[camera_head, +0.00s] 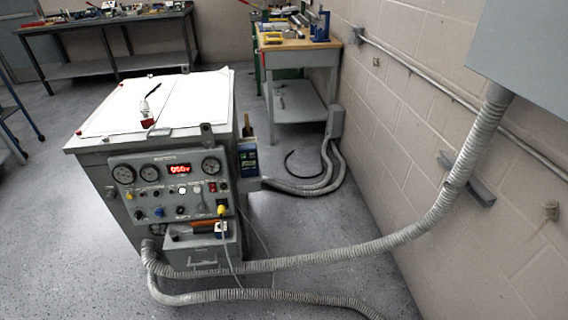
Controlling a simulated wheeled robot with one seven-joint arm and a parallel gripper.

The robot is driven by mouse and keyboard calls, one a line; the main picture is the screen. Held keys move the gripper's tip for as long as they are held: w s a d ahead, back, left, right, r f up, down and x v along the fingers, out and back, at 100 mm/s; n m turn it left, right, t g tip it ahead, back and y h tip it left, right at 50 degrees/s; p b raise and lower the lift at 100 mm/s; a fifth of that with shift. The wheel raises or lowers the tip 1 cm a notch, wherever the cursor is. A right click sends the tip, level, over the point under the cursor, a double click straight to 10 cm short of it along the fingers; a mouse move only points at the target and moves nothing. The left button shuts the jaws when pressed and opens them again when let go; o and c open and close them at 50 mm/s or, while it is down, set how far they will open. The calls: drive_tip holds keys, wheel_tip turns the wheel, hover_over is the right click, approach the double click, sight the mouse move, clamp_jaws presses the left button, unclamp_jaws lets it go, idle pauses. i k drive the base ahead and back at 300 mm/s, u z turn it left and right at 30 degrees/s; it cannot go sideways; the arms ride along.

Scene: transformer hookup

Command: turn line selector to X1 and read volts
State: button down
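A grey transformer cabinet (115,218) stands on the floor left of the middle. Below are rows of small knobs, lamps and buttons, including a blue knob (160,212) and a yellow plug or handle (221,209). I cannot tell which knob is the line selector, or its position. My gripper is not in view.
A thick corrugated conduit (400,236) runs from a wall box (530,55) low across the cabinet's front. A drawer or tray (205,245) juts out below the panel. A workbench (300,42) stands behind. Grey floor is open at left.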

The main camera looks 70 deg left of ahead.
sight(159, 212)
drive_tip(key=u, duration=3.1)
